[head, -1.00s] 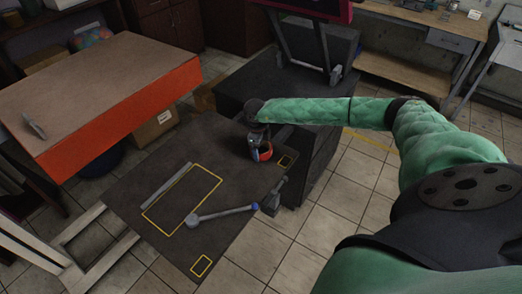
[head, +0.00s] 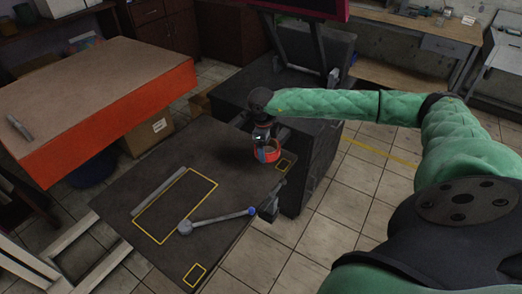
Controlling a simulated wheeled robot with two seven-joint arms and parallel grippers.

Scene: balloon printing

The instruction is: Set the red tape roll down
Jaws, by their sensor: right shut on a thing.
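The red tape roll (head: 274,153) is at the far right part of the dark work table (head: 225,160), near a small yellow-outlined square (head: 285,166). My right gripper (head: 264,155) comes down from above and is shut on the roll, with a finger across its near side. I cannot tell whether the roll touches the table top. My left gripper is not in view.
A large yellow rectangle (head: 212,185) is marked on the table, with a grey bar (head: 160,190) along its left side. A lever with a blue end (head: 222,217) lies across its near right. A second small yellow square (head: 195,273) is at the near corner. A dark machine (head: 310,130) stands behind.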

